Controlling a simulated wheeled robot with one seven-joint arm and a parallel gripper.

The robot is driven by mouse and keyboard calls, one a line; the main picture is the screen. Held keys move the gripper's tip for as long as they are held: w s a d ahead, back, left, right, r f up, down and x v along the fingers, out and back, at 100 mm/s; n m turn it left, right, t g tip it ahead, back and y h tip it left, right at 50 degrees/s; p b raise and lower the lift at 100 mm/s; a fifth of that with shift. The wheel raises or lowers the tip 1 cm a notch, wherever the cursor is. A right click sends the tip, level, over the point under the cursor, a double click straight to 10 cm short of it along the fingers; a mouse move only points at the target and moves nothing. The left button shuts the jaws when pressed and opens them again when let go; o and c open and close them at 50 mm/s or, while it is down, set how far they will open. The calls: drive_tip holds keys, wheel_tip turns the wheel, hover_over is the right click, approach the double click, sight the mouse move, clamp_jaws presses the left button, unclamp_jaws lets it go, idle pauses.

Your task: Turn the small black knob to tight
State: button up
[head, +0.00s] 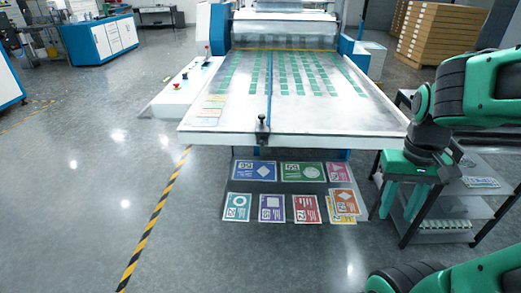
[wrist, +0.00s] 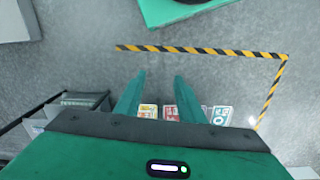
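The small black knob (head: 262,122) sits at the middle of the front edge of the large laminating table (head: 330,128), at the end of a dark blue bar. Its exact setting is too small to read. My gripper (head: 402,208) hangs fingers-down to the right of the table's front corner, well apart from the knob. In the wrist view my gripper (wrist: 159,76) has its two green fingers spread with nothing between them. The knob does not show in the wrist view.
Coloured cards (head: 268,207) lie below the table's front edge. A dark-framed shelf cart (head: 440,232) stands at the right, close to my gripper. A control panel (head: 184,86) with a red button is at the table's left. Grey floor lies open at the left, with a striped line (head: 150,225).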

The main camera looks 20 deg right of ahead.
drive_tip(key=w+d+f+n+t+h, duration=0.1)
drive_tip(key=w+d+f+n+h, duration=0.1)
drive_tip(key=w+f+n+h, duration=0.55)
drive_tip(key=w+d+f+n+t+h, duration=0.1)
drive_tip(key=w+f+n+h, duration=0.25)
drive_tip(key=w+n, duration=0.7)
drive_tip(key=n+t+y, duration=0.6)
drive_tip(key=n+t, duration=0.9)
drive_tip(key=n, duration=0.5)
approach(262, 144)
drive_tip(key=x, duration=0.7)
drive_tip(key=shift+w+f, duration=0.1)
drive_tip(key=shift+w, duration=0.15)
